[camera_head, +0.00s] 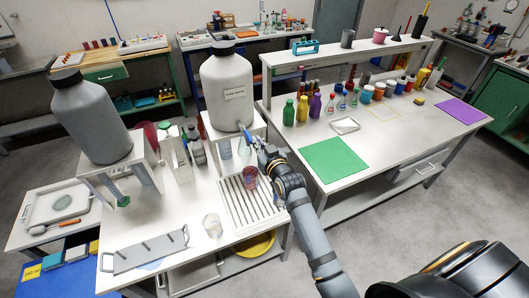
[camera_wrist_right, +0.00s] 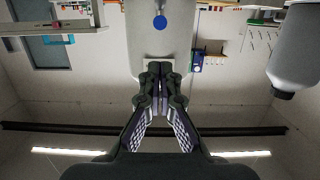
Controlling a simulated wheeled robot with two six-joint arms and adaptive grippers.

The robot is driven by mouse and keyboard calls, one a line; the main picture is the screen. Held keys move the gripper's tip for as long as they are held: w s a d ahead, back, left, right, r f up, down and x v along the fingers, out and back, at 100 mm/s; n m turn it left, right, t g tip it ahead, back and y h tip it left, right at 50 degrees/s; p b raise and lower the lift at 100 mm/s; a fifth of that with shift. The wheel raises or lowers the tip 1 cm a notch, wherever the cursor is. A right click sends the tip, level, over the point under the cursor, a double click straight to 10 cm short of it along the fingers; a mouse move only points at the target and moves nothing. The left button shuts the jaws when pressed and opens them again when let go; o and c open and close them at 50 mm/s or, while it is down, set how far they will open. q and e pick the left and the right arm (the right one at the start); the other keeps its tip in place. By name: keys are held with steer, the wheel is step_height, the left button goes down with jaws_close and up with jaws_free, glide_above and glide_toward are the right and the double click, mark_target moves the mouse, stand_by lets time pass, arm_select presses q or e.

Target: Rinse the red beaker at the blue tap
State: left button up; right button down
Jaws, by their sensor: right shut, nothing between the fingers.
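The red beaker (camera_head: 250,174) stands upright on the slatted drain rack (camera_head: 238,208), below the blue tap. The blue tap (camera_head: 243,128) is at the front foot of the labelled grey container (camera_head: 228,85) on the white stand. It also shows as a round blue knob in the right wrist view (camera_wrist_right: 160,22). My right gripper (camera_head: 259,146) is shut and empty, close to the tap and above the beaker. My left gripper is not in view.
A second grey container (camera_head: 92,115) with a green tap (camera_head: 121,199) stands at left. A metal tray (camera_head: 145,252) lies at the front edge. The side table holds a green mat (camera_head: 333,160) and several bottles.

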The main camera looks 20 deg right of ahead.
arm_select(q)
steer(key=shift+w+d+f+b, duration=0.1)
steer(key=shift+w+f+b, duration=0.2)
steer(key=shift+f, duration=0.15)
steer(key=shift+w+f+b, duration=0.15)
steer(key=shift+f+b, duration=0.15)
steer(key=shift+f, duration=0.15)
arm_select(e)
steer(key=s, duration=0.5)
steer(key=shift+d+f, duration=0.1)
steer(key=shift+d, duration=0.05)
steer(key=shift+w, duration=0.1)
